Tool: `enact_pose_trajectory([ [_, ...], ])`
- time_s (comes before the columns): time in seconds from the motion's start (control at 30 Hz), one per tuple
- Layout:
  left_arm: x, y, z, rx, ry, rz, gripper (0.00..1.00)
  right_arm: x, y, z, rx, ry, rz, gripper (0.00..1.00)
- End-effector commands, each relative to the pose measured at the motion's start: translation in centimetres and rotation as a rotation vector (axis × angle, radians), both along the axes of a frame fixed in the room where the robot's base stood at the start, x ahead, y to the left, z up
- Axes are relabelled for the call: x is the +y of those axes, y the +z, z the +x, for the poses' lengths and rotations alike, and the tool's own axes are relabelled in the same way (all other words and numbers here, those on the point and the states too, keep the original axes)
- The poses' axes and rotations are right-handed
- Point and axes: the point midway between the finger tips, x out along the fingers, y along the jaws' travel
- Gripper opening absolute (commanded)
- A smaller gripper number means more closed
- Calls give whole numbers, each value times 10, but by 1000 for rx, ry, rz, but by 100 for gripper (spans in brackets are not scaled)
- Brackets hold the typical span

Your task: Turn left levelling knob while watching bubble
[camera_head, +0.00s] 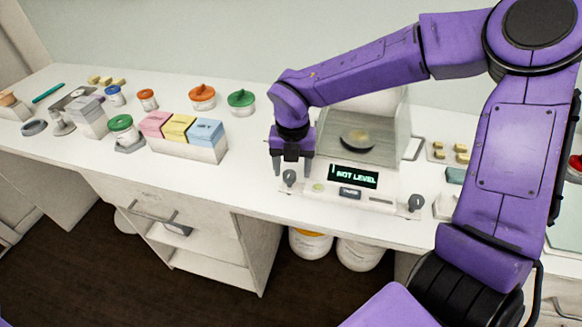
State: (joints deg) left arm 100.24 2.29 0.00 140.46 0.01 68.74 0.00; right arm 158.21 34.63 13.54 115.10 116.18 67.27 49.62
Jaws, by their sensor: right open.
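The balance (385,190) stands on the white counter, with a glass shield around its round pan (358,140). Its dark display (354,176) reads "NOT LEVEL" in green. The left levelling knob (289,177) is a small dark knob at the balance's front left corner. The right levelling knob (414,203) is at the front right corner. A small greenish round spot, seemingly the bubble level (318,187), sits left of the button below the display; the bubble itself is too small to read. My right gripper (291,173) is open, pointing down, with its fingertips at the left knob. My left gripper is out of view.
A box of pink, yellow and blue packs (187,146) stands left on the counter (250,183). Brass-coloured weights (450,152) lie right of the balance. The counter between box and balance is clear.

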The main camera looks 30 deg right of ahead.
Motion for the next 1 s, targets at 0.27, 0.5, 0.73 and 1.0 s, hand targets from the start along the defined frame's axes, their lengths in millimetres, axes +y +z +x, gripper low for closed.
enact_pose_trajectory([
  [0.27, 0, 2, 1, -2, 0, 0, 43, 1, -18, 2, 1, 2, 0, 62],
  [0.5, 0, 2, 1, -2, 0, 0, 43, 1, -18, 2, 1, 3, -1, 30],
  [0.73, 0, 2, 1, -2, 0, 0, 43, 1, -18, 2, 0, 4, -1, 6],
  [1.0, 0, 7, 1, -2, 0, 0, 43, 1, -17, 3, -1, 52, -1, 6],
])
